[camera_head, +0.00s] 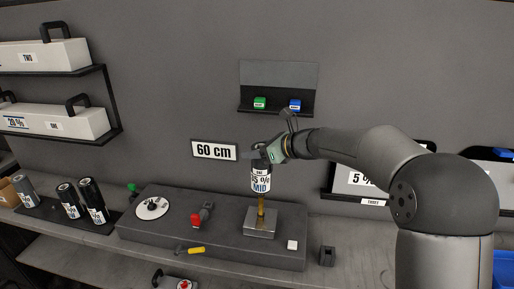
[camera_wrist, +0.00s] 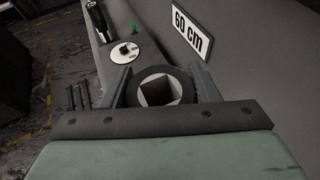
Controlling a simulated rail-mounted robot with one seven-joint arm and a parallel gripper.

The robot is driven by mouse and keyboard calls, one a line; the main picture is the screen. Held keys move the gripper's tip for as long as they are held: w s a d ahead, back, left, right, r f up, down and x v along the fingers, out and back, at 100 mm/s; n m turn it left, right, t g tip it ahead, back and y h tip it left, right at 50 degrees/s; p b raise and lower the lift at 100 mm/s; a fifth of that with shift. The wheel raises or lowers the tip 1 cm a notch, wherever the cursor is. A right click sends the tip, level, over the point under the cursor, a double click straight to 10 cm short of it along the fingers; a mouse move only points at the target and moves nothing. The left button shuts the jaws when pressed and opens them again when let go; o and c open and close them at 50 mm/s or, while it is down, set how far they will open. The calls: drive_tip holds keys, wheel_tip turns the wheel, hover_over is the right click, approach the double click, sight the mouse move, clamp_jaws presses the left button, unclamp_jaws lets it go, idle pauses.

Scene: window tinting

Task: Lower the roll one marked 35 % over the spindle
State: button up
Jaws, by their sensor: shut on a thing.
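The roll marked 35 % (camera_head: 261,178) hangs upright in my gripper (camera_head: 262,154), with the words ONE and MID on its label. In the wrist view its dark round top with a square hole (camera_wrist: 160,88) sits between the two fingers of my gripper (camera_wrist: 163,88), which is shut on it. The brass-coloured spindle (camera_head: 261,208) stands on a square metal base (camera_head: 260,223) directly below the roll in the head view. The roll's lower end meets or overlaps the spindle's upper part in the picture; whether the spindle is inside the roll I cannot tell.
A red clamp-like part (camera_head: 197,219), a yellow-handled tool (camera_head: 194,250), a white disc (camera_head: 152,208) and a small white block (camera_head: 292,245) are on or by the dark platform (camera_head: 225,248). Several rolls (camera_head: 92,196) stand left. A 60 cm sign (camera_head: 214,150) is behind.

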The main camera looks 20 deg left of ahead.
drive_tip(key=shift+f+b, duration=4.6)
drive_tip(key=shift+f, duration=1.95)
drive_tip(key=o, duration=1.6)
drive_tip(key=shift+d, duration=0.1)
drive_tip(key=b+v, duration=0.2)
drive_tip(key=v, duration=1.5)
drive_tip(key=s+d+f+n+g+h, duration=0.1)
drive_tip(key=s+d+f+n+h, duration=0.3)
drive_tip(key=s, duration=0.6)
drive_tip(key=s+d+f+n+g+h, duration=0.1)
drive_tip(key=s+d+f+n+h, duration=0.3)
drive_tip(key=s+d+f+n, duration=0.3)
drive_tip(key=s+d+f+n+h, duration=0.5)
drive_tip(key=s+d+n, duration=0.5)
drive_tip(key=s, duration=0.4)
drive_tip(key=shift+d+f+g, duration=0.4)
drive_tip(key=shift+d+f, duration=0.2)
drive_tip(key=shift+f, duration=0.2)
